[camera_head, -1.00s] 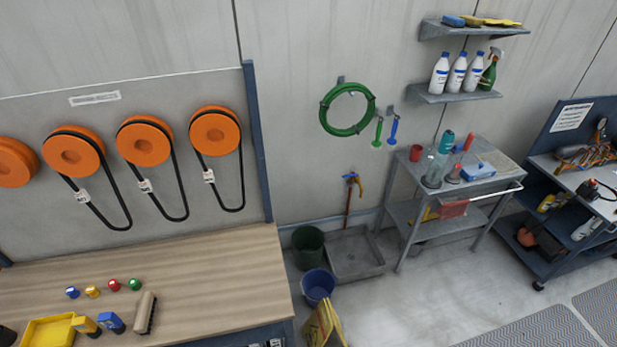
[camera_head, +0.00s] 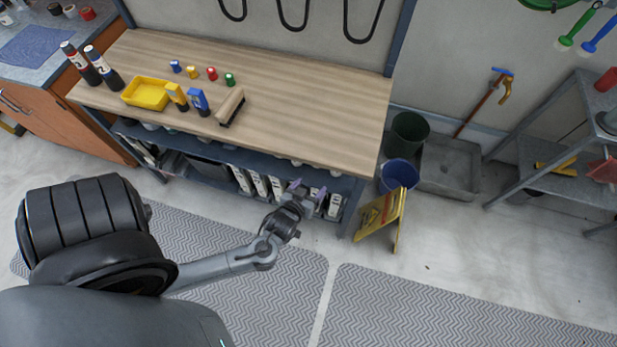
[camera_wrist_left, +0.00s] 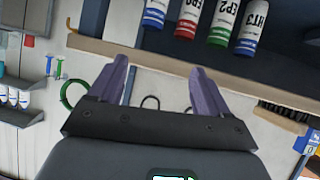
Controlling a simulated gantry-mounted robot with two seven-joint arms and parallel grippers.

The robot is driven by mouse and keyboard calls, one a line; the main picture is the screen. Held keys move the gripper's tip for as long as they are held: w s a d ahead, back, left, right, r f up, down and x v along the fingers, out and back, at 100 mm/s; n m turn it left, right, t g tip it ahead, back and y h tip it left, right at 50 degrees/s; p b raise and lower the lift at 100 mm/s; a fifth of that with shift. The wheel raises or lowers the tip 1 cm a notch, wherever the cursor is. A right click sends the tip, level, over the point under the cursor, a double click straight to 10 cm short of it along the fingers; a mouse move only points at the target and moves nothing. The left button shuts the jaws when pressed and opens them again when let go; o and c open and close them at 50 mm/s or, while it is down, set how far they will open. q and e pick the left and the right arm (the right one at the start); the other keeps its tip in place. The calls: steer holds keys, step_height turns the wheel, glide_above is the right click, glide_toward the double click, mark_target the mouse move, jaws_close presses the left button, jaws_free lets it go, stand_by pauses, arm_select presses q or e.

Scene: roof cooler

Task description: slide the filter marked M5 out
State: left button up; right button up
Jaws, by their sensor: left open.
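In the head view several pale, upright items (camera_head: 261,184) stand in a row on the shelf under the workbench. Their markings are too small to read, so I cannot tell which, if any, is M5. My left gripper (camera_head: 308,191) is in front of the right end of this row, open, with its purple fingers toward the shelf. In the left wrist view the open fingers (camera_wrist_left: 160,68) have nothing between them. No M5 mark is legible there. My right gripper is not in view.
The workbench (camera_head: 330,105) carries a yellow tray (camera_head: 146,93), small bottles and a brush (camera_head: 230,106). A yellow folding sign (camera_head: 381,215) and a blue bucket (camera_head: 399,175) stand right of my gripper. In the left wrist view, labelled white tubes (camera_wrist_left: 222,20) show at the top.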

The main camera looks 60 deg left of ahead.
arm_select(q)
step_height(320, 180, down, 39)
steer(key=w+a+y+b, duration=0.1)
steer(key=a+y+b, duration=0.2)
steer(key=b, duration=3.1)
steer(key=b+x, duration=0.9)
steer(key=x, duration=0.7)
steer(key=shift+w+d+f+n+b, duration=0.25)
steer(key=shift+d+f+n+b, duration=0.05)
steer(key=shift+d+n, duration=0.1)
jaws_close()
steer(key=shift+w+r, duration=0.1)
